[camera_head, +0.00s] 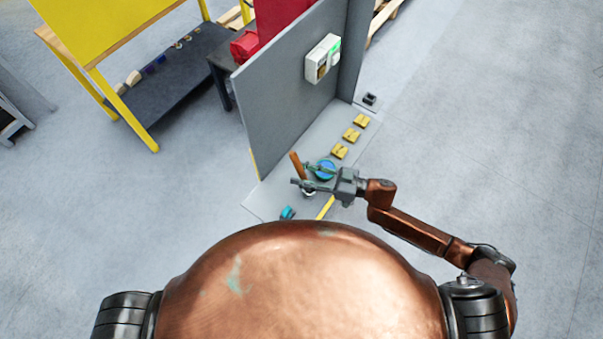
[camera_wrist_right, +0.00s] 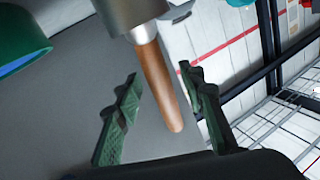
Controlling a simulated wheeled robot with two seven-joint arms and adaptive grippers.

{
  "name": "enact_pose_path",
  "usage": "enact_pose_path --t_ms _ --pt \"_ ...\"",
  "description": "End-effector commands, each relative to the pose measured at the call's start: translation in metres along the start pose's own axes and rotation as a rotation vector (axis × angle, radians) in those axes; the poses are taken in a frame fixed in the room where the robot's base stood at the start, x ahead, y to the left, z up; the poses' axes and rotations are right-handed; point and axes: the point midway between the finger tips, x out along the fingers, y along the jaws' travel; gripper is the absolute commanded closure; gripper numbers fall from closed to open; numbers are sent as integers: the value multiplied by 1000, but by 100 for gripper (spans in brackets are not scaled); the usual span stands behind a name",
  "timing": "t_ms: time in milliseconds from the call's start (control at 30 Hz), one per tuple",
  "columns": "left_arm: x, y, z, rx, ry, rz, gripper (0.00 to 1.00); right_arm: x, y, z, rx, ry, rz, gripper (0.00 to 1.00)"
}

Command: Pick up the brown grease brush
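The brown grease brush (camera_head: 295,163) stands up from the grey shelf in the head view. In the right wrist view its brown handle (camera_wrist_right: 158,80) runs down from a grey metal part at the top, and its far end is hidden there. My right gripper (camera_head: 299,174) is at the brush. In the right wrist view its two green fingers (camera_wrist_right: 160,85) are apart, one on each side of the handle, with a gap visible on both sides. My left gripper is not in view.
A blue round thing (camera_head: 325,170) sits right beside my right gripper on the shelf. Several yellow blocks (camera_head: 352,135) lie in a row farther back. A grey upright panel (camera_head: 285,95) with a white box (camera_head: 322,58) rises behind. A small teal item (camera_head: 287,213) lies at the front.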

Motion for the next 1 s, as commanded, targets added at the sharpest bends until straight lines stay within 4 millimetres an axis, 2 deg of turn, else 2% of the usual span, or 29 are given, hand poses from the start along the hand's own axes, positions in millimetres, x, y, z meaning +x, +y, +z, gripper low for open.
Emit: enact_pose_path --t_ms 67,500,833,1000 --pt "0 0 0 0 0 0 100 0 0 0 0 0 0 70" --pt "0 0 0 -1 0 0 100 0 0 0 0 0 1 100" --pt "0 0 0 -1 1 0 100 0 0 -1 -1 0 1 100" --pt "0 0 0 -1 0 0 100 -1 -2 -19 -4 1 -1 100"
